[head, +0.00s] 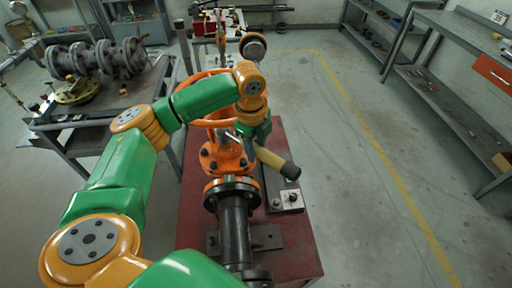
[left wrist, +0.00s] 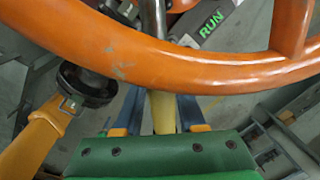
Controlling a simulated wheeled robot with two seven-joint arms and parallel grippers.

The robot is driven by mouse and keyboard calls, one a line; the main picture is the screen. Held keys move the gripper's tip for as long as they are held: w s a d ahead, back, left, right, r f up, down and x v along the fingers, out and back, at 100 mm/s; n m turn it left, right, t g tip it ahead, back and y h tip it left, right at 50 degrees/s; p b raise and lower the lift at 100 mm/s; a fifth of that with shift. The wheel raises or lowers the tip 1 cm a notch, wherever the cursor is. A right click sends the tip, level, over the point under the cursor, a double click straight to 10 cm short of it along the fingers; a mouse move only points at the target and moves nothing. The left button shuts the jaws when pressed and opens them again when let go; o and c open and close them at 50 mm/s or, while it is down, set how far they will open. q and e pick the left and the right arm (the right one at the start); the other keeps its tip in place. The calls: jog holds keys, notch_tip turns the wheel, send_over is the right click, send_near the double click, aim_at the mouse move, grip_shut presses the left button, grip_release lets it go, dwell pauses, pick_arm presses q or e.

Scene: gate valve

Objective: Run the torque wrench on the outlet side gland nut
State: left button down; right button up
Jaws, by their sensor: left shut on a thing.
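My left gripper (head: 250,145) is shut on the yellow handle of the torque wrench (head: 272,158), beside the orange gate valve (head: 228,160). The handle's black end points right and toward the bench's near side. In the left wrist view the wrench's yellow handle (left wrist: 163,112) lies between the two blue fingers of the left gripper (left wrist: 160,120), with a grey shaft beyond. The orange handwheel (head: 186,86) stands close to the gripper; its rim (left wrist: 190,72) crosses the left wrist view and hides the wrench's far end. I cannot make out the outlet side gland nut. My right gripper is out of view.
The valve and its black pipe (head: 235,225) stand on a red bench (head: 300,247). A green RUN label (left wrist: 212,22) shows beyond the handwheel. A metal plate (head: 286,203) lies right of the pipe. A side table (head: 105,118) stands left. The floor to the right is clear.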

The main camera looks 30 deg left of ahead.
pick_arm(q)
jog(key=shift+r, duration=0.15)
dwell(0.6)
jog(key=shift+r, duration=1.1)
jog(key=shift+d, duration=0.1)
jog(key=s+d, duration=0.1)
jog(key=d, duration=1.3)
jog(key=shift+s+a, duration=0.1)
jog(key=shift+s, duration=0.05)
